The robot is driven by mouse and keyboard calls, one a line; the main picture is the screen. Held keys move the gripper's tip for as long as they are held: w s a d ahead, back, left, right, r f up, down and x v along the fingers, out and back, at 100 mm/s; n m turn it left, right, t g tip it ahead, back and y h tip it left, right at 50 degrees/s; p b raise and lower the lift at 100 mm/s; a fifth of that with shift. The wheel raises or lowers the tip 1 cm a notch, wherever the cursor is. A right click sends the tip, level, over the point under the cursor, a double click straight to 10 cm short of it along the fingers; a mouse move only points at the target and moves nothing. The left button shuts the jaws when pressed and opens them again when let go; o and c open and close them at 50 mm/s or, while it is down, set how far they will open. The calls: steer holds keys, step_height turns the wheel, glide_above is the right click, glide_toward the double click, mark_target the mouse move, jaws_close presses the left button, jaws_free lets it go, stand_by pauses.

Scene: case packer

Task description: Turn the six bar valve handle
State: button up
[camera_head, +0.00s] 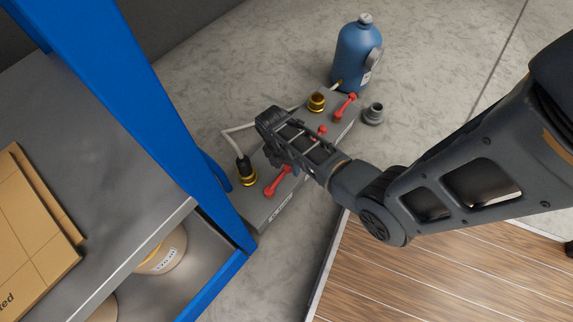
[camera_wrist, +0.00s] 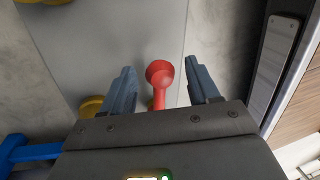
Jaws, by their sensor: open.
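A grey block (camera_head: 262,212) on the floor carries several red valve handles. One handle (camera_head: 345,106) is at its far end and another (camera_head: 277,181) at its near end. A small red part (camera_head: 322,131) shows in the middle, mostly hidden behind my arm. No "six bar" mark is readable. My gripper (camera_wrist: 159,68) is open over the block. In the wrist view a red handle (camera_wrist: 160,76) with a round end stands between the two fingers, with a gap on each side. I cannot tell which handle this is.
Brass fittings (camera_head: 317,102) sit on the block, one with a black connector (camera_head: 246,168) and pale hose. A blue bottle (camera_head: 358,58) and a grey cap-like part (camera_head: 373,114) stand beyond. A blue-framed shelf (camera_head: 165,130) is close left; a wooden platform (camera_head: 400,275) lies right.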

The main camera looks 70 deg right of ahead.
jaws_close()
stand_by(0.5)
